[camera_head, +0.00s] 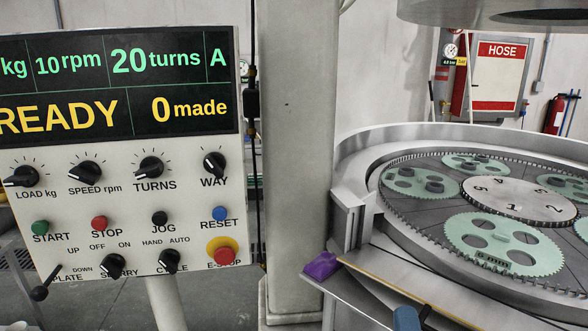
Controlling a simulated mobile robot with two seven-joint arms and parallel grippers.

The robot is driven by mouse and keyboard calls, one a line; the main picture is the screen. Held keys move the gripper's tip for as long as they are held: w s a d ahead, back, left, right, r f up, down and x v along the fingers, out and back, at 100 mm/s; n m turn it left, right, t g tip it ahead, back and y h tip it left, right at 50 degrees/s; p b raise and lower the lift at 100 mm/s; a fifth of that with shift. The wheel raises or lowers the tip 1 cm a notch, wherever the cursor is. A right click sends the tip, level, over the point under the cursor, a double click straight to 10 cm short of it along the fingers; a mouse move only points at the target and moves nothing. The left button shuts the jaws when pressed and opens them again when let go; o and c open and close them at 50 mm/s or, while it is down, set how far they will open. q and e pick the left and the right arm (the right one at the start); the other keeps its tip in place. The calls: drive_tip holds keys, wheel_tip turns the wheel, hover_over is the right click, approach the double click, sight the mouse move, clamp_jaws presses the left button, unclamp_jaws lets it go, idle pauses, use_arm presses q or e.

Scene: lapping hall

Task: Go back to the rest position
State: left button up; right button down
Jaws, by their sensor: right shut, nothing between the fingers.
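My left gripper is not in view.
A control panel (130,205) with knobs and buttons fills the left, its display (120,80) reading READY and 0 made. A grey column (297,150) stands in the middle. A purple item (320,265) lies on the shelf. Green toothed carriers (465,235) sit in the machine.

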drive_tip(key=s+f+n+g+y+p, duration=0.1)
drive_tip(key=s+f+n+g, duration=0.5)
drive_tip(key=f, duration=0.8)
drive_tip(key=s+a+f+n+g+y+p, duration=0.1)
drive_tip(key=s+f+n+g+y, duration=0.2)
drive_tip(key=s+f+n+g, duration=0.4)
drive_tip(key=s+f+n, duration=0.6)
drive_tip(key=f+n, duration=0.1)
drive_tip(key=n, duration=0.3)
drive_tip(key=shift+s+a+y, duration=0.15)
drive_tip(key=shift+a+y, duration=0.05)
drive_tip(key=shift+y, duration=0.2)
